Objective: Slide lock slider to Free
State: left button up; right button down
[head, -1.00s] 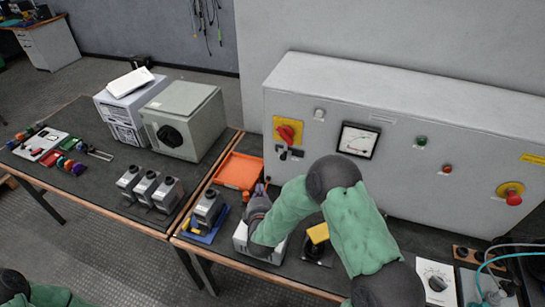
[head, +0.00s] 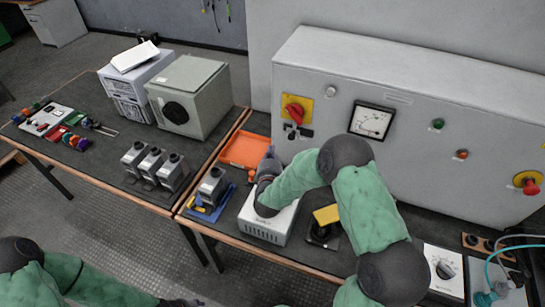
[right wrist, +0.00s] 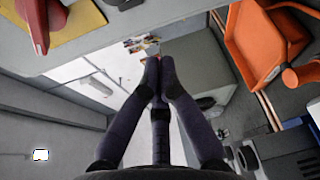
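The lock slider seems to be the small dark fitting (head: 297,131) under the red rotary handle (head: 294,110) on its yellow plate, on the front of the grey cabinet (head: 330,75). Its position and lettering are too small to read. My right gripper (head: 270,155) is in front of and below it, beside the orange tray, apart from the panel. In the right wrist view its fingertips (right wrist: 160,62) are together, with nothing clearly held; the red handle (right wrist: 35,22) is at upper left. My left arm is at lower left; a dark tip of its gripper (head: 184,302) is at the bottom edge.
The orange tray (head: 233,162) lies just left of my right gripper. A white vented box (head: 266,226) stands under my right forearm, with a yellow-topped device (head: 326,214) to its right. A gauge (head: 371,121) and buttons are on the cabinet front.

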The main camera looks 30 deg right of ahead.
aim_at(292, 134)
jog(key=shift+w+d+r+b, duration=0.1)
jog(key=shift+w+d+b, duration=0.25)
jog(key=shift+d, duration=0.55)
jog(key=shift+w+d+r+b, duration=0.1)
jog(key=shift+w+d+b, duration=0.25)
jog(key=shift+d, duration=0.6)
jog(key=shift+w+d+r+b, duration=0.1)
jog(key=shift+w+d+b, duration=0.25)
jog(key=shift+d, duration=0.55)
jog(key=s+d, duration=0.2)
jog(key=shift+s+d, duration=0.2)
jog(key=shift+s, duration=0.2)
jog(key=shift+f, duration=0.1)
